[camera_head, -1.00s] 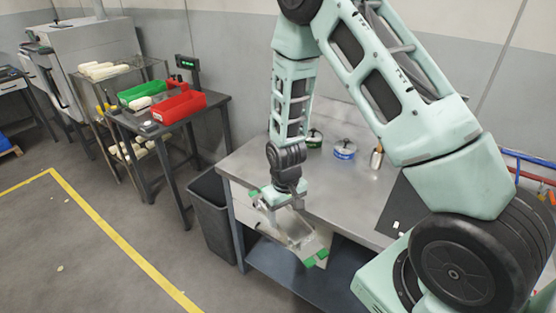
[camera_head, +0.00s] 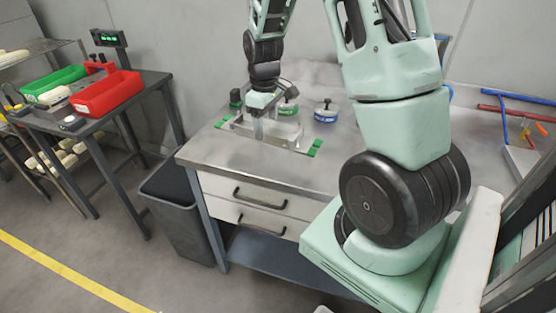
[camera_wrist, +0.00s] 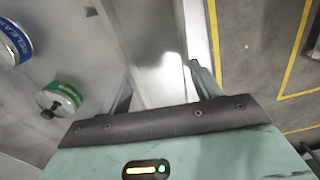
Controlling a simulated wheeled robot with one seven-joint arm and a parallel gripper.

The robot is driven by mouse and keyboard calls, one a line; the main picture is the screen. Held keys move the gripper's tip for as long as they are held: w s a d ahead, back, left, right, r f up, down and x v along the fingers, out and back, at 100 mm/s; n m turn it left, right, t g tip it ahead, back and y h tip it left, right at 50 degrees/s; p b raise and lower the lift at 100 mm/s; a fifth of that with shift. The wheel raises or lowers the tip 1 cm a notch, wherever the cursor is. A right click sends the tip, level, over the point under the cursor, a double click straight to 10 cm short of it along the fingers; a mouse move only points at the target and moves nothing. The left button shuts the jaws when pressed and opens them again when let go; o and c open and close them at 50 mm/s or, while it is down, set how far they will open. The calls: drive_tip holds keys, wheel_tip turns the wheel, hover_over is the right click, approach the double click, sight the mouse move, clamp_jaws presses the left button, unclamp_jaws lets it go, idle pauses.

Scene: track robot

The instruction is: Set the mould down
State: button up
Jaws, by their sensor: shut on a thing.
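In the wrist view the mould (camera_wrist: 150,45) runs up the picture between the two fingers of my gripper (camera_wrist: 160,85).
A green-labelled can (camera_head: 287,108) and a blue-labelled can (camera_head: 326,112) stand just behind the mould. A dark bin (camera_head: 180,215) stands left of the workbench. A side table holds a red tray (camera_head: 106,93) and a green tray (camera_head: 54,82). The bench front is clear.

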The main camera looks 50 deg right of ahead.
drive_tip(key=r+n+b, duration=0.1)
drive_tip(key=r+b, duration=0.1)
drive_tip(key=b, duration=0.2)
hover_over(292, 153)
drive_tip(key=shift+n, duration=0.3)
drive_tip(key=shift+f, duration=4.85)
drive_tip(key=shift+f+b, duration=0.1)
drive_tip(key=shift+b, duration=0.2)
drive_tip(key=o, duration=1.5)
drive_tip(key=shift+f, duration=0.1)
